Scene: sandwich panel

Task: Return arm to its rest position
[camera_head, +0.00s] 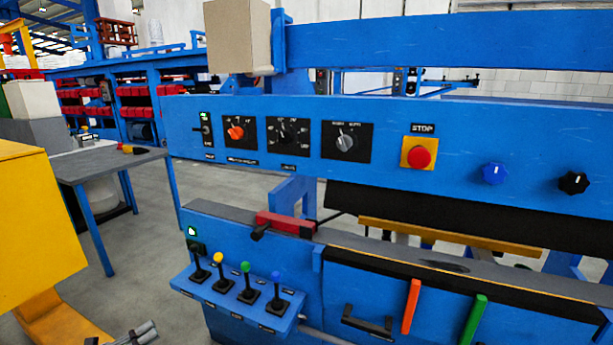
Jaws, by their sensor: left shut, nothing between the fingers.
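My left gripper (138,334) shows at the bottom edge, left of centre, and only its grey finger part is in view. It is shut and empty. It is low and apart from the blue sandwich panel machine (250,235), to the left of its lever shelf (232,297). The shelf carries several levers with black, yellow, green and blue knobs. The upper panel (465,150) has dials, a red stop button (419,157), a blue knob (493,174) and a black knob (573,183). My right gripper cannot be made out.
A yellow block-like body (40,225) fills the left edge. A grey table (100,165) with a yellow-and-red tool stands behind it. Orange (411,306) and green (474,320) handles stick out of the lower front. Open floor (135,260) lies between the table and the machine.

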